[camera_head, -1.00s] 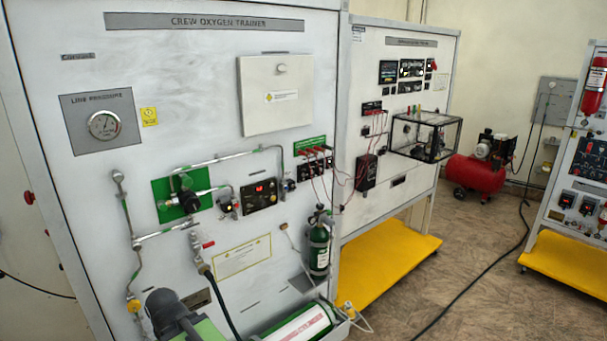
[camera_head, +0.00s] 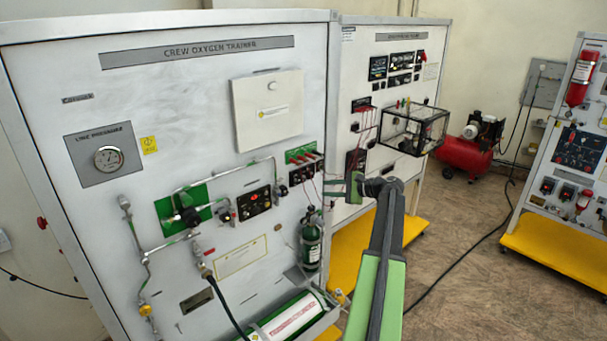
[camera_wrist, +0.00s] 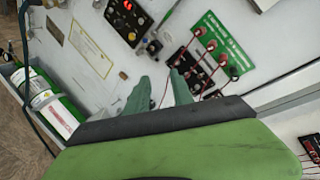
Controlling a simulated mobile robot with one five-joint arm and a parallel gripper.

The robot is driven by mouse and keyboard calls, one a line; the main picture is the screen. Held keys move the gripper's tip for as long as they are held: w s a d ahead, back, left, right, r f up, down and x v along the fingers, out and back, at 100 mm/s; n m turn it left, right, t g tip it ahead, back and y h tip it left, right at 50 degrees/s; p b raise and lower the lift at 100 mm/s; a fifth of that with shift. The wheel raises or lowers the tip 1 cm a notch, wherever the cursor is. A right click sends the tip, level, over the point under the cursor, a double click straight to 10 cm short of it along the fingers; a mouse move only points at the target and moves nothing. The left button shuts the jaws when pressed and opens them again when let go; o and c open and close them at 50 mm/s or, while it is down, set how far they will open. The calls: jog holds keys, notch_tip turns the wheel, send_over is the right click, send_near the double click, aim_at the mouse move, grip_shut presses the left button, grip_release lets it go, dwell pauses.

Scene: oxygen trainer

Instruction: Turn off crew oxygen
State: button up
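The white crew oxygen trainer panel (camera_head: 125,85) fills the left of the head view. On it is a black control box (camera_head: 258,200) with a red display, which also shows lit in the wrist view (camera_wrist: 128,18). Left of the box is a green plate (camera_head: 167,212) with a dark regulator knob (camera_head: 190,216). My gripper (camera_head: 335,188) reaches in front of the panel's right edge, right of the control box. In the wrist view, its two green fingers (camera_wrist: 160,78) are apart and empty. Which control turns off the crew oxygen cannot be told.
A green board with red plugs and wires (camera_wrist: 210,52) lies just ahead of the right finger. A green oxygen bottle (camera_head: 311,244) hangs below, and a larger cylinder (camera_head: 292,318) lies at the bottom. A clear box (camera_head: 413,130) juts from the neighbouring panel.

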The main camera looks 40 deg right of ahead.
jog(key=s+d+r+m+t, duration=0.1)
jog(key=s+d+r, duration=0.1)
jog(key=s+d, duration=0.15)
jog(key=shift+h, duration=0.3)
jog(key=b+x, duration=0.4)
jog(key=x, duration=1.4)
jog(key=shift+w+d+f, duration=0.1)
jog(key=shift+w+f, duration=0.05)
jog(key=shift+w, duration=0.05)
jog(key=shift+c, duration=0.2)
grip_shut()
